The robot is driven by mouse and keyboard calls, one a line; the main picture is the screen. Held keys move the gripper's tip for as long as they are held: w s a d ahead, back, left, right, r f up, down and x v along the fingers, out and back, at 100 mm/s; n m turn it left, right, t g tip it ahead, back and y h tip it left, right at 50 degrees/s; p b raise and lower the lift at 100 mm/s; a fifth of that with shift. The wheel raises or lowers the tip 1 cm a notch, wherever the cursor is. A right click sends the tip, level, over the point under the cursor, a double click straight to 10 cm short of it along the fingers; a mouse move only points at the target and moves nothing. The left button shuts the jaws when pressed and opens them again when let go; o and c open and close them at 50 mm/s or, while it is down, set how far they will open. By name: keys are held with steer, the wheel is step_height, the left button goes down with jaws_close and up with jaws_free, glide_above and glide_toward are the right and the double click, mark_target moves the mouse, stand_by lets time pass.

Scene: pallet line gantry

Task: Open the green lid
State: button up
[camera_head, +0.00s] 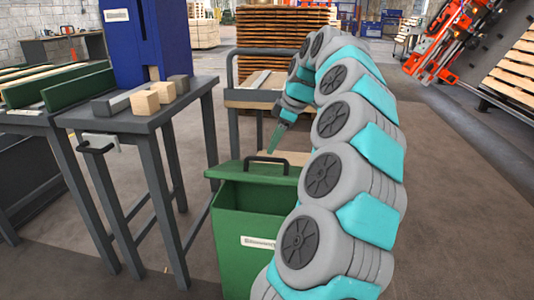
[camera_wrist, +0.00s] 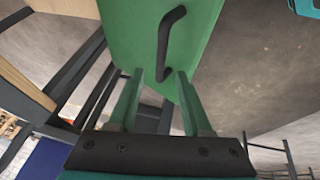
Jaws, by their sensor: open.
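The green lid (camera_head: 236,172) lies on top of the green bin (camera_head: 238,221) in the head view and looks shut. A black bar handle (camera_head: 268,159) stands on the lid. The lid (camera_wrist: 135,38) and handle (camera_wrist: 164,38) fill the upper middle of the wrist view. My gripper (camera_head: 271,150) points down just above the handle. In the wrist view my gripper (camera_wrist: 159,73) is open and empty, and the handle's near end shows between its two green fingertips. I cannot tell whether a finger touches the handle. My arm hides the bin's right side.
A cart (camera_head: 245,98) stands behind the bin, with stacked pallets (camera_head: 275,32) farther back. Open floor (camera_head: 450,200) lies to the right.

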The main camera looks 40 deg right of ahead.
steer(key=x, duration=0.5)
jaws_close()
stand_by(1.4)
